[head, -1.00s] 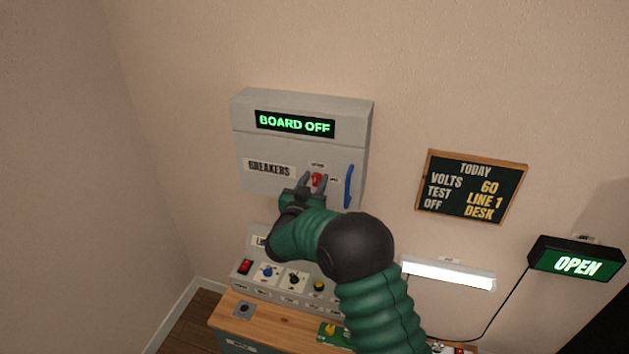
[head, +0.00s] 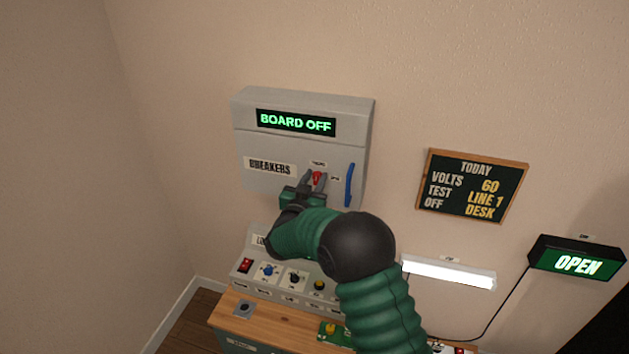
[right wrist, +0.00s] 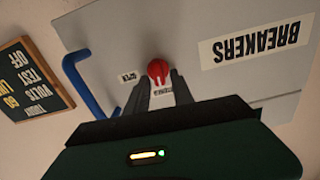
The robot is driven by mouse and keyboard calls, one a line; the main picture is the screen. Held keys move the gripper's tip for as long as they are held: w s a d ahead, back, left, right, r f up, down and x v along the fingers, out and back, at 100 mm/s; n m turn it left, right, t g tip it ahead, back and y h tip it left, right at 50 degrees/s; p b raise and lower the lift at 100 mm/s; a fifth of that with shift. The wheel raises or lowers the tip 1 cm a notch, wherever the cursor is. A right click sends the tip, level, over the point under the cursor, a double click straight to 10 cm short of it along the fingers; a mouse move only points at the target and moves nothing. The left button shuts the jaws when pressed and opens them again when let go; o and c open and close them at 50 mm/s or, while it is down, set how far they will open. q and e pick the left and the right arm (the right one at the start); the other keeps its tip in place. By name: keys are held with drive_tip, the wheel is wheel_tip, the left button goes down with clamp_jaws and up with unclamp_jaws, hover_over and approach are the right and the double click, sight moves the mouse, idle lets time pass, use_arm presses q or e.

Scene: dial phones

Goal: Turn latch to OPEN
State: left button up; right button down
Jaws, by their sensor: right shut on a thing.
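The red latch (head: 316,177) is on the front of the grey breaker box (head: 215,170), between the BREAKERS label and the blue handle (head: 349,185). A small label sits above it and another, which reads OPEN in the right wrist view (right wrist: 129,77), sits on its handle side. My right gripper (head: 313,180) is at the latch, its two fingers shut on it. In the right wrist view the latch's red knob (right wrist: 158,71) shows just beyond the fingertips. The box's display (head: 295,122) reads BOARD OFF. My left gripper is not in view.
Below the box stands a sloped panel with a red switch (head: 245,265) and several knobs, above a wooden bench top (head: 270,322). A chalkboard (head: 471,186), a lit white lamp (head: 448,272) and a green OPEN sign (head: 577,263) are to the right.

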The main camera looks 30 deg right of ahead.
drive_tip(key=m+b, duration=0.4)
drive_tip(key=m, duration=0.1)
drive_tip(key=shift+s+d+f+b, duration=0.2)
drive_tip(key=shift+f+b, duration=0.1)
drive_tip(key=shift+b, duration=0.05)
drive_tip(key=shift+s+d+f+m+b, duration=0.1)
drive_tip(key=shift+f+m+b, duration=0.05)
drive_tip(key=shift+m+b, duration=1.85)
drive_tip(key=shift+s+d+f+m+b, duration=0.1)
drive_tip(key=shift+f+m+b, duration=0.1)
drive_tip(key=shift+m+b, duration=1.85)
drive_tip(key=shift+s+f+m+b, duration=0.1)
drive_tip(key=shift+f+m+b, duration=0.05)
drive_tip(key=shift+m+b, duration=1.85)
drive_tip(key=c, duration=1.4)
unclamp_jaws()
drive_tip(key=shift+w, duration=0.1)
drive_tip(key=p+v, duration=0.2)
drive_tip(key=v, duration=1.4)
drive_tip(key=shift+s+a, duration=0.3)
drive_tip(key=shift+f, duration=0.1)
